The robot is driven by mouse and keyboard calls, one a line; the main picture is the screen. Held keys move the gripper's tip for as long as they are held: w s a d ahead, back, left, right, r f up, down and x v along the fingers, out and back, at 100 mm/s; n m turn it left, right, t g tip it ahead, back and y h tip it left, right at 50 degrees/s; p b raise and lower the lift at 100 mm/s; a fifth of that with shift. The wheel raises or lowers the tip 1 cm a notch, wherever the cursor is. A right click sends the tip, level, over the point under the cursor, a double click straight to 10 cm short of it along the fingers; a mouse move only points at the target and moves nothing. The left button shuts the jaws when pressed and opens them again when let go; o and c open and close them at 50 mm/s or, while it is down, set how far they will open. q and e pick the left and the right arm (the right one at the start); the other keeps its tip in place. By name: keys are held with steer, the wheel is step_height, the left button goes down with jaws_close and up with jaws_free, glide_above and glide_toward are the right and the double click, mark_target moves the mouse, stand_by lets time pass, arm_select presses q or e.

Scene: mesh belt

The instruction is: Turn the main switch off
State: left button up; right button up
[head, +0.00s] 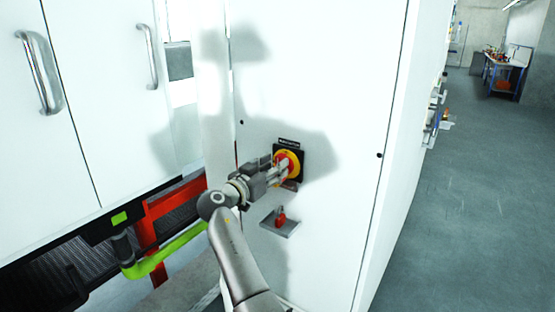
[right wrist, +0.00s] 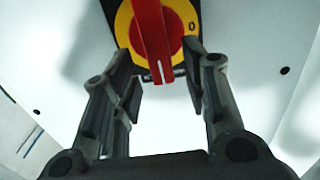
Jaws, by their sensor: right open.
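The main switch (head: 291,160) is on the white cabinet front, with a red handle on a yellow disc and a black plate. In the right wrist view the red handle (right wrist: 157,40) stands nearly upright in the picture, its white mark at the lower end. A "0" is printed on the yellow disc (right wrist: 189,22) to its right. My right gripper (head: 281,172) is at the switch from the left, partly covering it. In the right wrist view its two fingers (right wrist: 168,80) are spread, one on each side of the handle's lower end, with gaps. My left gripper is not in view.
A small grey shelf (head: 291,229) with a red padlock (head: 280,218) on it juts out below the switch. White doors with metal handles (head: 40,72) are on the left, above a green tube (head: 172,248) and red frame (head: 172,203). Open floor (head: 475,190) lies to the right.

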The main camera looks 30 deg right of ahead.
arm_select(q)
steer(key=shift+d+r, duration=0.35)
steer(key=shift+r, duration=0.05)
arm_select(e)
steer(key=shift+x, duration=1.2)
jaws_close()
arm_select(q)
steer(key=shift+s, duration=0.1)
